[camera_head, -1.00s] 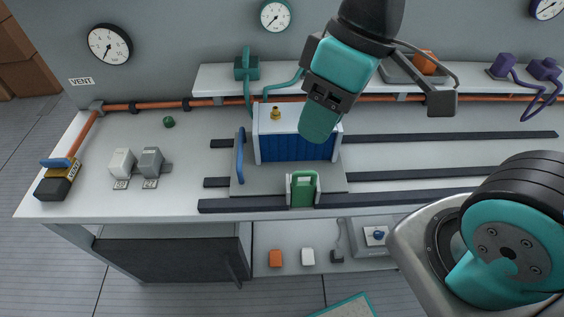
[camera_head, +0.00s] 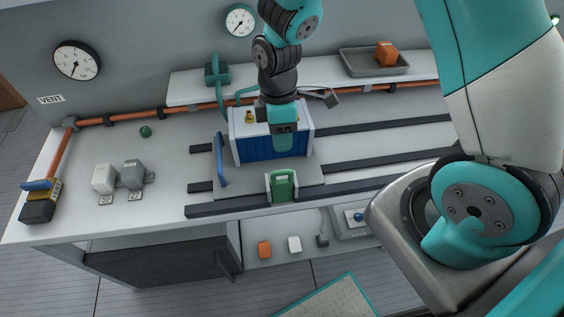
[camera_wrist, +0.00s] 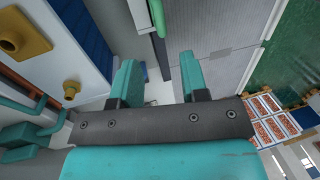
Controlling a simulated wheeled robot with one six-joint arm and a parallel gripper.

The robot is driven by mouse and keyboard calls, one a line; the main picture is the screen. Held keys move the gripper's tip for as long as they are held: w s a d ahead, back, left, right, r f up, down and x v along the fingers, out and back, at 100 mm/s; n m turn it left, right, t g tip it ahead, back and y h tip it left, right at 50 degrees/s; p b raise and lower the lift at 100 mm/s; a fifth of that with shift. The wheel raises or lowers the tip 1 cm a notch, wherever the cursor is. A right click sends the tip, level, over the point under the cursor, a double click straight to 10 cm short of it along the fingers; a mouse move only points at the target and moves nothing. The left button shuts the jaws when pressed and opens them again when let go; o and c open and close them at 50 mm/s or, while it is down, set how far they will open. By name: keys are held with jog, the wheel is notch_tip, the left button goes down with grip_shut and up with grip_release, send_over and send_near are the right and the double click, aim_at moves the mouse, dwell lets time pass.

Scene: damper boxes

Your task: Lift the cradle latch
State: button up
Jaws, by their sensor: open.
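The cradle latch looks to be the green handle (camera_head: 283,186) at the front edge of the grey cradle plate (camera_head: 238,187), between short white posts. The cradle carries a white-ended box with a blue ribbed front (camera_head: 256,149). My gripper (camera_head: 284,146) is pointing down in front of the box's right part, above and behind the latch in the picture, and hides some of the box. In the wrist view my gripper (camera_wrist: 159,75) is open with nothing between its two teal fingers. A green bar (camera_wrist: 157,18), likely the latch, shows beyond the fingers, apart from them.
A blue upright handle (camera_head: 221,160) stands at the cradle's left. A brass fitting (camera_head: 249,117) sits on the box top. Dark rails (camera_head: 385,125) run right along the bench. Two grey blocks (camera_head: 119,177) stand left. A shelf (camera_head: 190,88) with an orange pipe below is behind.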

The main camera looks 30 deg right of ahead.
aim_at(282, 171)
jog(key=f, duration=0.3)
jog(key=s+f+p, duration=0.1)
jog(key=f, duration=0.5)
jog(key=shift+s+a+f+p, duration=0.1)
jog(key=shift+s+a+p, duration=0.2)
jog(key=shift+s, duration=0.1)
jog(key=shift+c, duration=0.2)
grip_shut()
